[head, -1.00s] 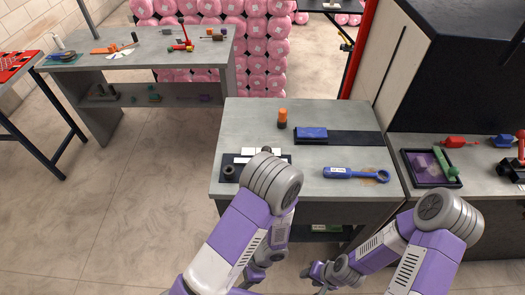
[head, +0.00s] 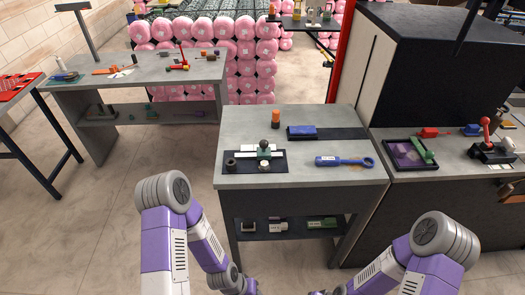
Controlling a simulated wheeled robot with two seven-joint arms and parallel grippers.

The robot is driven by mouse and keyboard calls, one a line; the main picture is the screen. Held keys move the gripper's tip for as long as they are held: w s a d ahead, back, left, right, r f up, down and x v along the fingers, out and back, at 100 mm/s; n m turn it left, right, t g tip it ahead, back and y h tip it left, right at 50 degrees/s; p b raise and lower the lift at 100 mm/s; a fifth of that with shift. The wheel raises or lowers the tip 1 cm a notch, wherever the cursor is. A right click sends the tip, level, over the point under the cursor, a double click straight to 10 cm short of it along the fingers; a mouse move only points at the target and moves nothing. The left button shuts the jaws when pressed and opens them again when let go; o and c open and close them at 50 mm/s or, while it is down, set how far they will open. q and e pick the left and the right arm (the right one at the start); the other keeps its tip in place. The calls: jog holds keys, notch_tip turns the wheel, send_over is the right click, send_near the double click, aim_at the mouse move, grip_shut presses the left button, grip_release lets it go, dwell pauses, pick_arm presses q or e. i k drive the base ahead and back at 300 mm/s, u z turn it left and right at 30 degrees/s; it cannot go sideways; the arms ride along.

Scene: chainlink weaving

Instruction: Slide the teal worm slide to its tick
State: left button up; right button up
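A small teal-green piece (head: 264,155), which looks like the teal worm slide, sits on a dark panel (head: 236,170) on the grey middle table. A dark round knob (head: 265,144) stands at it, and white strips (head: 247,155) lie beside it. The tick is too small to make out. Both my arms hang in front of the table, low in the picture. My left and right gripper fingertips are cut off by the bottom edge, well apart from the slide.
On the same table are an orange-topped cylinder (head: 278,118), a blue block (head: 304,131) on a dark strip and a blue ring-ended tool (head: 344,161). A shelf (head: 285,232) below holds small parts. A tray (head: 390,157) stands on the right bench.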

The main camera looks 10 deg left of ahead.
aim_at(264, 152)
jog(key=z, duration=1.2)
jog(key=i, duration=0.9)
jog(key=u, duration=2.2)
